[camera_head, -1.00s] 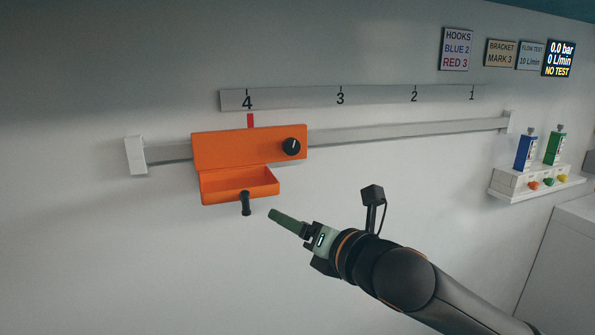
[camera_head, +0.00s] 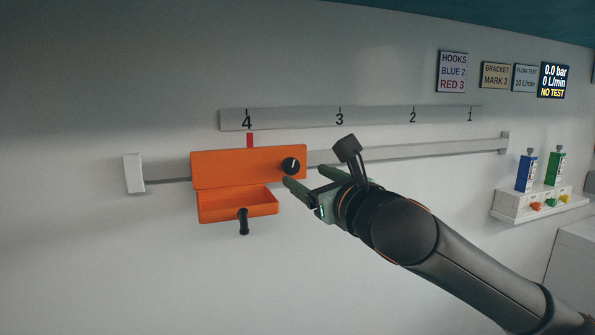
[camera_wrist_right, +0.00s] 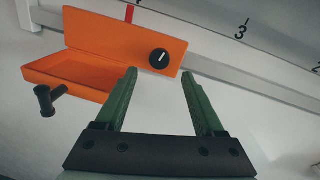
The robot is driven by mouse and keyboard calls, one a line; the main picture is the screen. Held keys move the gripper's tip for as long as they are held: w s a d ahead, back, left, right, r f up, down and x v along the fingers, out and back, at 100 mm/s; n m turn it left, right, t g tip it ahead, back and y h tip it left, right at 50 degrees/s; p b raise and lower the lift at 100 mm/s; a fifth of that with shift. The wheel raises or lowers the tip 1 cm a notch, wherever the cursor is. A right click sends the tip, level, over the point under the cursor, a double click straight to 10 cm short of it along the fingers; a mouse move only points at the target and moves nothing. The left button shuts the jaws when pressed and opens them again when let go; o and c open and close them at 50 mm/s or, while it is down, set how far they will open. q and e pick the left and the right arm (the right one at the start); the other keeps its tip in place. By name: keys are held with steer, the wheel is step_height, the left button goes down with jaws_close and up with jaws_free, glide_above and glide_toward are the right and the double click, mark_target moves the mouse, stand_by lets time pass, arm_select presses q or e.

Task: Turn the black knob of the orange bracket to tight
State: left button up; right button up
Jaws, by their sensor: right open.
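The orange bracket (camera_head: 225,168) sits on a grey rail on the wall, with its red pointer at mark 4. Its black knob (camera_head: 291,165) is at the right end of its front face and carries a white line, tilted slightly right of upright in the right wrist view (camera_wrist_right: 159,59). My right gripper (camera_head: 304,174) is just right of and below the knob. Its green fingers (camera_wrist_right: 160,73) are open and empty, pointing toward the bracket, with the knob beyond the tips and apart from them. My left gripper is not in view.
An open orange tray (camera_head: 237,205) with a black handle (camera_head: 243,222) hangs below the bracket. The rail (camera_head: 420,152) runs right under a numbered strip (camera_head: 380,117). A white shelf (camera_head: 535,206) with blue and green bottles is at the right. Signs hang above.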

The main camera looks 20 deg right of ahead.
mark_target(293, 168)
steer(key=shift+w+a, duration=0.2)
steer(key=shift+w, duration=1.1)
steer(key=shift+w+a, duration=0.15)
steer(key=shift+w, duration=1.1)
jaws_close()
